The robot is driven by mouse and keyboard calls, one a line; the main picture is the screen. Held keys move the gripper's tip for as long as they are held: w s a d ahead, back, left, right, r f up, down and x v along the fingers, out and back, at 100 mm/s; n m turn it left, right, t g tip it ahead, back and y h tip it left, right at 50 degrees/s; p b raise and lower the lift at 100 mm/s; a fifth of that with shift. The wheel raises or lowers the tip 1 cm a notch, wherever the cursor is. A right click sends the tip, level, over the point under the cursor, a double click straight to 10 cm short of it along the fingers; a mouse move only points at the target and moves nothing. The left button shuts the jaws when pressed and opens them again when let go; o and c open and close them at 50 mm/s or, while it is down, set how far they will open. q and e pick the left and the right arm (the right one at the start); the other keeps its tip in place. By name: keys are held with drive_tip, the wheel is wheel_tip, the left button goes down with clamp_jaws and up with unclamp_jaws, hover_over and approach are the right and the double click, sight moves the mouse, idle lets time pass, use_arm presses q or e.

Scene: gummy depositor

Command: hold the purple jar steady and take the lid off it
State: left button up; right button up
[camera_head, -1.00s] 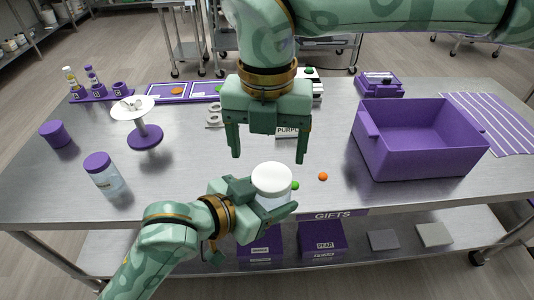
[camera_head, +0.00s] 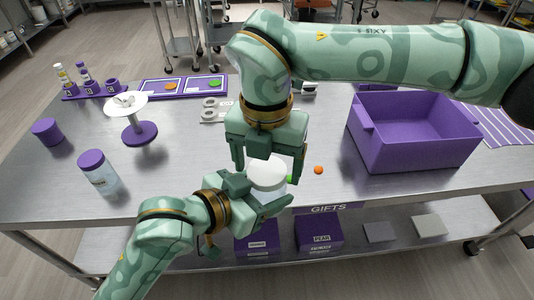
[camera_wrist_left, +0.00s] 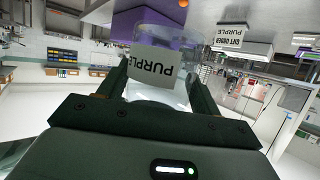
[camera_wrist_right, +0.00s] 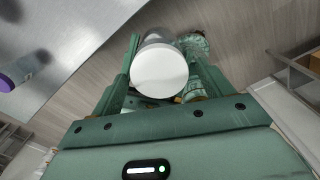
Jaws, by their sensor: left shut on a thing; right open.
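The jar is clear with a white lid (camera_head: 267,170). Its label reads PURPLE in the left wrist view (camera_wrist_left: 152,70), where the clear wall (camera_wrist_left: 165,35) shows too. My left gripper (camera_head: 262,196) is shut on the jar's body and holds it upright near the table's front edge. My right gripper (camera_head: 269,175) points down over the jar, open, with one finger on each side of the lid. In the right wrist view the lid (camera_wrist_right: 160,71) sits between the fingers, with gaps visible. The jar's lower part is hidden in the head view by my left gripper.
A purple bin (camera_head: 415,138) stands at the right. A purple-lidded jar (camera_head: 97,172), a purple cup (camera_head: 47,131) and a white-topped stand (camera_head: 140,132) are at the left. An orange gummy (camera_head: 318,170) and a green one (camera_head: 290,179) lie beside the jar.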

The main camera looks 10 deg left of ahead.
drive_tip(key=c, duration=1)
drive_tip(key=n, duration=0.3)
drive_tip(key=o, duration=1.1)
